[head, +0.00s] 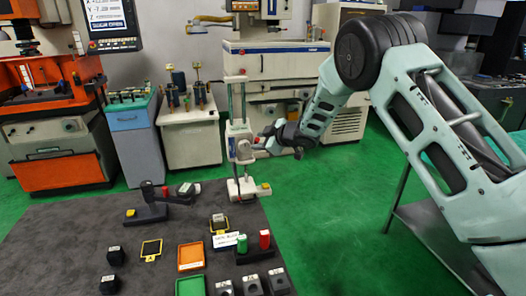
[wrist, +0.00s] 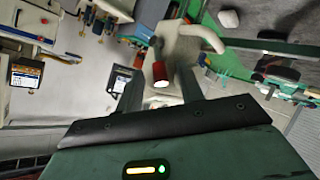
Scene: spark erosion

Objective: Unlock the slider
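A white slider (head: 239,142) sits on an upright column stand at the far edge of the dark table. The stand's white base (head: 243,189) carries a yellow and a red part. My gripper (head: 266,138) is at the slider's right side, at about its height. In the wrist view, a red knob (wrist: 161,76) with a pale end face shows between the two fingers of my gripper (wrist: 160,88), in front of a blurred pale body (wrist: 185,45). Gaps show on both sides of the knob, so the fingers look open. Whether they touch it is unclear.
The dark table (head: 60,245) holds a small dark stand (head: 147,213), an orange tray (head: 190,256), a green tray (head: 190,286), red and green cylinders and several black blocks. Machines and cabinets line the back. Green floor (head: 330,220) is clear right of the table.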

